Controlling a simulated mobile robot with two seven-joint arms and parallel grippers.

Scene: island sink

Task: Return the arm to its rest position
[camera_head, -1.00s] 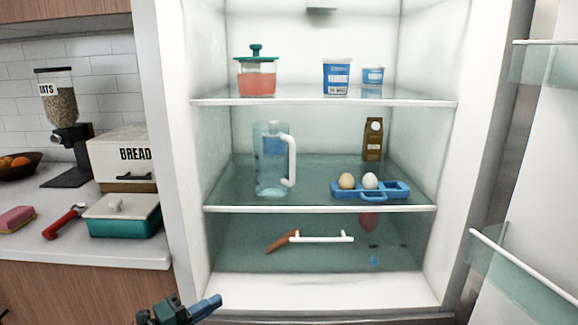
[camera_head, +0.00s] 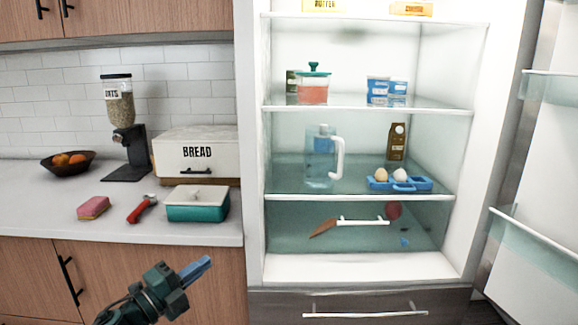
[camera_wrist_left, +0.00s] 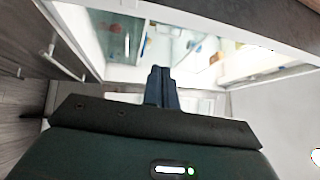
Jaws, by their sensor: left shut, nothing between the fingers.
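My left gripper (camera_head: 195,270) is low in the head view, in front of the wooden cabinet doors and left of the open fridge. Its dark green arm comes in from the bottom left. The blue fingers are together with nothing between them. In the left wrist view the shut fingers (camera_wrist_left: 161,85) point toward the lit fridge interior, and nothing touches them. My right gripper is in neither view.
The open fridge (camera_head: 365,266) holds a pitcher (camera_head: 322,165), a blue egg tray (camera_head: 410,186) and jars. Its door (camera_head: 535,185) stands open at the right. The counter (camera_head: 50,205) carries a bread box (camera_head: 190,155) and a teal dish (camera_head: 197,212). Cabinet handles (camera_head: 68,280) jut out near my arm.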

